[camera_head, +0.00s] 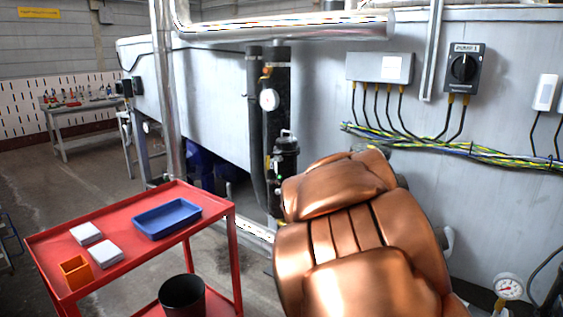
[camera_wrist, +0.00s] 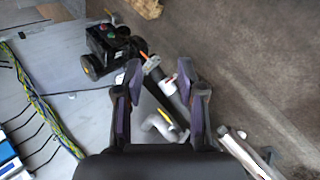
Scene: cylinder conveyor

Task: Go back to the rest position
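My gripper (camera_wrist: 159,82) shows in the wrist view with its two dark purple-grey fingers apart. Nothing is held between them. Behind the gap lie pipes and a white-ended fitting, which look farther away than the fingertips. In the head view, my copper-coloured arm fills the lower middle and right. My gripper itself cannot be made out there.
A red cart (camera_head: 130,228) at left carries a blue tray (camera_head: 167,218), white blocks (camera_head: 105,253) and an orange box (camera_head: 75,272); a black bin (camera_head: 182,296) sits lower. A grey tank wall (camera_head: 330,110) with pipes, cables and a pump switch (camera_head: 465,68) stands behind my arm.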

